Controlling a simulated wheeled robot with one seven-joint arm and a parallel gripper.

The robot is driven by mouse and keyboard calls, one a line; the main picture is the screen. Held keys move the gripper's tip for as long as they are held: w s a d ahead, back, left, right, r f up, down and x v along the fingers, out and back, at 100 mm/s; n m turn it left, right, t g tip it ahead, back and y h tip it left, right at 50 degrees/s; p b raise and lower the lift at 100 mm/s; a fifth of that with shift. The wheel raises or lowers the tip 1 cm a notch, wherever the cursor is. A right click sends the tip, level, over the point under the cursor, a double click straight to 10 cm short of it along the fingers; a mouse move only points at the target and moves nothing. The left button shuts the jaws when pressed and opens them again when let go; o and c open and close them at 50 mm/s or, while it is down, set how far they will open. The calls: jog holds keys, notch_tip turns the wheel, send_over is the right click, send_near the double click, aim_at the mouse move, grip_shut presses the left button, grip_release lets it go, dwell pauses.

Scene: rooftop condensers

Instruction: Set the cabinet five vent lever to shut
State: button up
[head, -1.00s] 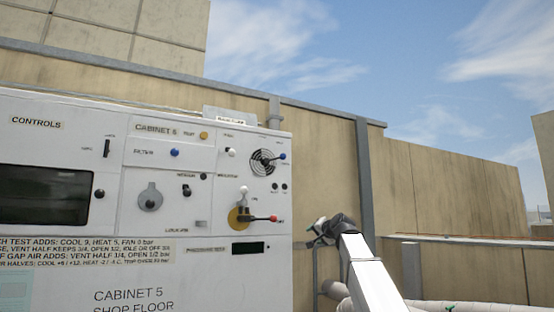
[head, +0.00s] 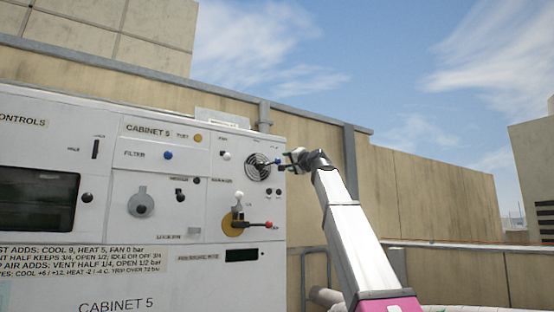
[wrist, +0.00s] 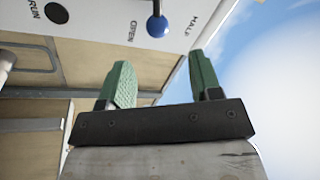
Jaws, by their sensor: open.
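The Cabinet 5 panel (head: 150,210) carries a round vent grille (head: 258,167) at its upper right. The vent lever's blue ball knob (head: 278,162) is at the grille's right side, close to my gripper (head: 291,160). In the wrist view the blue knob (wrist: 157,26) sits between the printed words OPEN and HALF, and most of the lever is outside that picture. My gripper (wrist: 160,62) has its two green fingers wide apart with nothing between them. The knob is beyond the fingertips, roughly in line with the gap, and not touched.
A red-tipped lever on a yellow disc (head: 236,224) is below the vent, with a white knob (head: 238,195) above it. A blue filter knob (head: 168,156) is further left. A grey wall post (head: 350,180) stands right of the cabinet. Open air is to the right.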

aim_at(280, 160)
jog(key=x, duration=0.9)
jog(key=shift+w+a, duration=0.2)
jog(key=shift+c, duration=0.3)
grip_shut()
